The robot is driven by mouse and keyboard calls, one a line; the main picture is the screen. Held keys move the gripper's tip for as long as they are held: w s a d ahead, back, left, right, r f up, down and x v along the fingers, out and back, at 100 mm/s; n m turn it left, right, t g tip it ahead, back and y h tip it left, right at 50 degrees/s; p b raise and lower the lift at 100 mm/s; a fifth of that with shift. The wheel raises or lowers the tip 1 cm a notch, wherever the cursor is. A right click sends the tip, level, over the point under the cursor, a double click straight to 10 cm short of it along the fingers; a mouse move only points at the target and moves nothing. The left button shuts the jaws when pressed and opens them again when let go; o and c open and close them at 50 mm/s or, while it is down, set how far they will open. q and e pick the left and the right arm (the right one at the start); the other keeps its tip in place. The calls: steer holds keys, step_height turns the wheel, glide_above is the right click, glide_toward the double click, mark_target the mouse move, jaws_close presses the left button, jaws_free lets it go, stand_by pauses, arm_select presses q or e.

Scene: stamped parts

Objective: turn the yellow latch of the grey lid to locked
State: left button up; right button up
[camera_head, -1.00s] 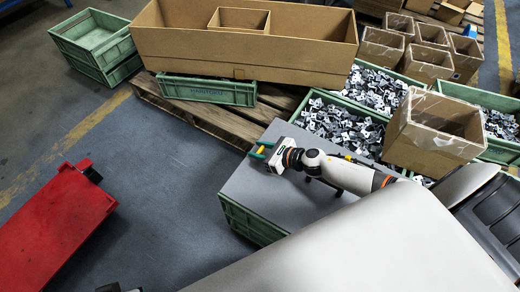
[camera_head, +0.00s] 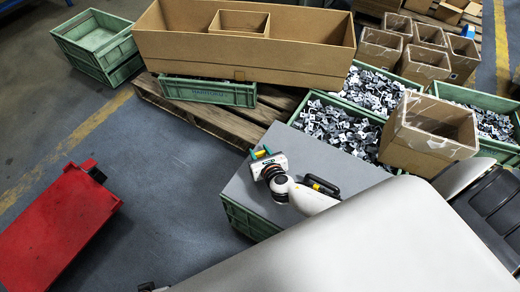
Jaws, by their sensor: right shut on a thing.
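The grey lid (camera_head: 243,192) lies flat on a green crate (camera_head: 250,221) in the middle of the view. My right gripper (camera_head: 265,153) is at the lid's far left part, with its white body low over the surface. It is shut on the yellow latch (camera_head: 267,150), of which only a small piece shows between the green fingertips. The latch's exact angle is hard to read, as the gripper hides most of it. A black handle with a yellow patch (camera_head: 318,187) shows beside my right forearm. My left gripper does not show clearly.
Green crates of metal parts (camera_head: 339,127) stand behind the lid, with an open cardboard box (camera_head: 430,145) at the right. A red cart (camera_head: 55,225) is at the left; floor between is clear.

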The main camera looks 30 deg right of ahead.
steer(key=m+h, duration=0.2)
steer(key=h, duration=0.1)
steer(key=shift+a+m+g+p, duration=0.15)
steer(key=shift+m+g+p, duration=0.15)
steer(key=shift+m+g, duration=0.1)
steer(key=m+g+h, duration=0.1)
steer(key=m+h, duration=0.1)
steer(key=shift+w+m+h, duration=0.1)
steer(key=shift+m+h, duration=0.2)
steer(key=shift+h, duration=0.1)
steer(key=m+g+h, duration=0.2)
steer(key=shift+m+h, duration=0.3)
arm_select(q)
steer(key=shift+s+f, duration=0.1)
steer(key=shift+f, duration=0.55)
arm_select(e)
steer(key=shift+m+g+h, duration=0.3)
steer(key=shift+m+g, duration=0.3)
steer(key=shift+g, duration=0.2)
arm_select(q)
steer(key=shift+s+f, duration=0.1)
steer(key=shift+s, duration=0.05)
arm_select(e)
steer(key=o, duration=1)
